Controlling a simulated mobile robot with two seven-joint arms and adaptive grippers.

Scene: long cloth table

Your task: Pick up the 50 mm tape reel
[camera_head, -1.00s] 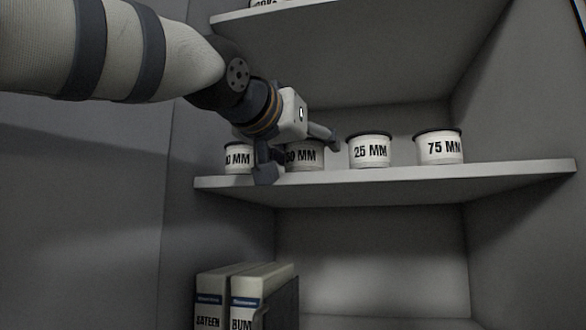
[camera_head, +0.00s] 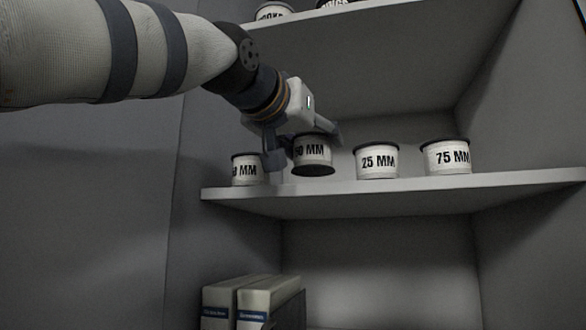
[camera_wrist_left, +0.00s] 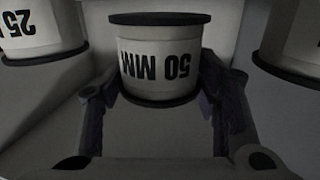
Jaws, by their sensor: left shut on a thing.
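The 50 mm tape reel (camera_head: 314,157) is a white drum with dark rims and black lettering. My left gripper (camera_head: 303,150) is shut on it and holds it a little above the middle shelf, slightly tilted. In the left wrist view the 50 mm reel (camera_wrist_left: 158,62) sits upside down in the picture between the two fingers (camera_wrist_left: 158,100). Part of the reel's label is hidden by the gripper in the head view. My right gripper is not in view.
On the middle shelf (camera_head: 400,192) stand a reel at the left (camera_head: 247,170) with its label partly hidden, the 25 MM reel (camera_head: 377,162) and the 75 MM reel (camera_head: 446,157). Containers (camera_head: 272,12) stand on the upper shelf. Binders (camera_head: 252,300) stand below. A side wall (camera_head: 530,100) bounds the right.

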